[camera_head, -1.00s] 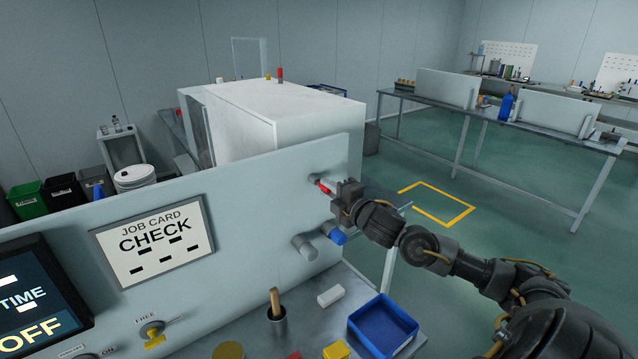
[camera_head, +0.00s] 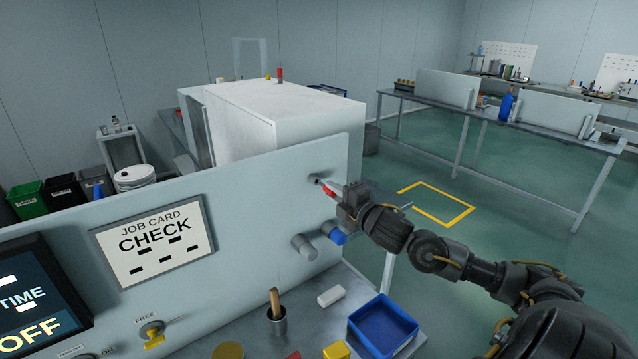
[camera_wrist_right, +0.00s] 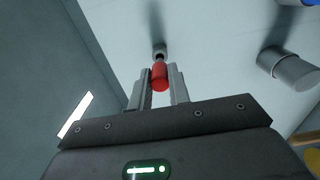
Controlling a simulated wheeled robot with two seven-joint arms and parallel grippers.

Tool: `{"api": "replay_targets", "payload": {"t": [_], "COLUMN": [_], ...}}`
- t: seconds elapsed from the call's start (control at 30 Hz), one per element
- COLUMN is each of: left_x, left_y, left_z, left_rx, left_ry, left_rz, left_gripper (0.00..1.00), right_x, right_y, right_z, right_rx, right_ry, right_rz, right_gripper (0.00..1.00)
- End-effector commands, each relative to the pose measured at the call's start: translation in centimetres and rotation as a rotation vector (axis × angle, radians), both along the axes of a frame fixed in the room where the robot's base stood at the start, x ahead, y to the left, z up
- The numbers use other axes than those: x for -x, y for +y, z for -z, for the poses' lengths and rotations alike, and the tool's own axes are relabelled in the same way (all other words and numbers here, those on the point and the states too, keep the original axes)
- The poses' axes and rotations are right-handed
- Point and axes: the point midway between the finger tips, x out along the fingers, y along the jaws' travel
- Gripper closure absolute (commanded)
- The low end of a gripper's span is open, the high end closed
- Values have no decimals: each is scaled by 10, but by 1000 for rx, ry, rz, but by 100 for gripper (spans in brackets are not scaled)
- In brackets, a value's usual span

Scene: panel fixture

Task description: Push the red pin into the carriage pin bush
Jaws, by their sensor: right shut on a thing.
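The red pin (camera_head: 329,191) is in the jaws of my right gripper (camera_head: 339,203), in front of the upright panel near its right end. The right wrist view shows the red pin (camera_wrist_right: 160,75) between the two fingers (camera_wrist_right: 159,90), its grey front end toward the panel. The small grey bush (camera_wrist_right: 160,48) on the panel is right at that end; it also shows in the head view (camera_head: 317,180). I cannot tell whether the pin's end is inside the bush or just short of it. My left gripper is out of view.
A grey knob (camera_head: 304,247) and a blue knob (camera_head: 334,234) stick out of the panel (camera_head: 265,205) below the gripper. Below them, the bench holds a blue bin (camera_head: 383,327), a white block (camera_head: 331,296) and a cup with a wooden handle (camera_head: 276,318).

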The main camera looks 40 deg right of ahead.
Motion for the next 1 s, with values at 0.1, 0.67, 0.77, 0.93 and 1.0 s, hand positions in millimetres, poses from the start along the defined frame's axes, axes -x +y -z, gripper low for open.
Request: {"api": "replay_targets", "payload": {"t": [0.1,0.67,0.77,0.93,1.0], "left_x": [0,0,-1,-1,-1], "left_y": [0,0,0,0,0], "left_z": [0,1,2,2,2], "left_rx": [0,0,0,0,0], "left_ry": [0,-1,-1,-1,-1], "left_rz": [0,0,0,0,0], "left_gripper": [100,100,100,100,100], "right_x": [2,12,21,35,41], "right_y": [0,0,1,1,1], "right_z": [0,1,1,1,1], "right_rx": [0,1,2,1,1], "right_ry": [0,2,2,3,2], "right_rz": [0,0,-1,-1,0], "right_gripper": [100,100,100,100,100]}}
